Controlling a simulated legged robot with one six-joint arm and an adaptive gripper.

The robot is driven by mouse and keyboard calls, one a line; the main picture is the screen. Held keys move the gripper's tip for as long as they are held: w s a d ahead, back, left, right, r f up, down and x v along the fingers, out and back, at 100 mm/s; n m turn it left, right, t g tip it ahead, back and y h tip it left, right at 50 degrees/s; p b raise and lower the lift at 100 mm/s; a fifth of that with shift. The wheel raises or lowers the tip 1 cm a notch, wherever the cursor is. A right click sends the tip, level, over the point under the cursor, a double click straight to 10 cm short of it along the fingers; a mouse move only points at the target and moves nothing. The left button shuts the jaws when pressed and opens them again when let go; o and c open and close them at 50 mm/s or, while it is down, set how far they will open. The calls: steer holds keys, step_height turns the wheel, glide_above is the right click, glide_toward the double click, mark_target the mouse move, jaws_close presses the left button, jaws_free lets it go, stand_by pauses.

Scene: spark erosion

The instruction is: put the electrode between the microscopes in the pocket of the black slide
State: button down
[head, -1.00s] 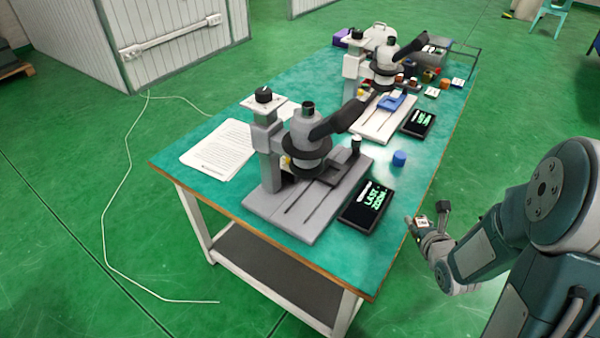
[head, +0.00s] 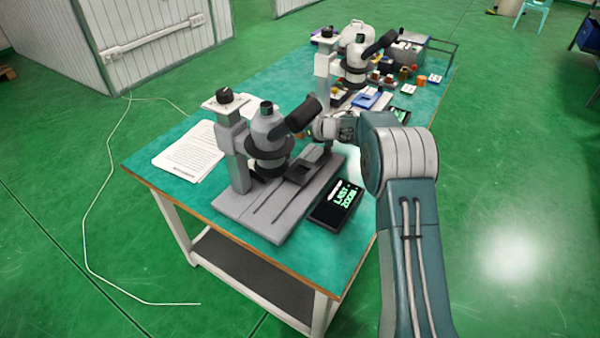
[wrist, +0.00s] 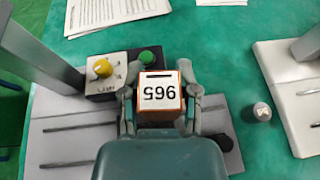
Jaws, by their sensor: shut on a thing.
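My gripper (wrist: 160,82) is shut on a copper-coloured block, the electrode (wrist: 158,95), with a white top label reading 965 upside down. In the head view, my gripper (head: 322,127) is above the table beside the near grey microscope (head: 268,135), toward the far microscope (head: 355,68); the electrode is not clear there. The black slide (head: 303,171) lies on the near microscope's grey base (head: 250,210), lower and nearer than my gripper. Its pocket shows only as a dark recess. In the wrist view, my gripper and the block hide most of the slide area.
A small grey cylinder (wrist: 262,111) stands between the grey base and the white base (wrist: 292,95). The black display (head: 337,203) lies beside the near base. Papers (head: 188,152) lie behind.

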steer(key=w+a+r+n+g+y, duration=0.1)
steer(key=w+a+r, duration=0.1)
steer(key=w+a, duration=0.55)
glide_above(297, 170)
steer(key=w, duration=0.1)
steer(key=f, duration=0.8)
steer(key=shift+w+a+f, duration=0.1)
steer(key=shift+a+f, duration=0.15)
steer(key=shift+a, duration=0.15)
steer(key=shift+s+d+f, duration=0.25)
steer(key=shift+s+f, duration=0.05)
steer(key=shift+f, duration=0.15)
steer(key=shift+s+d+f, duration=0.1)
steer(key=shift+s+f, duration=0.1)
steer(key=shift+f, duration=1.65)
steer(key=shift+c, duration=1.8)
jaws_free()
steer(key=shift+f, duration=0.1)
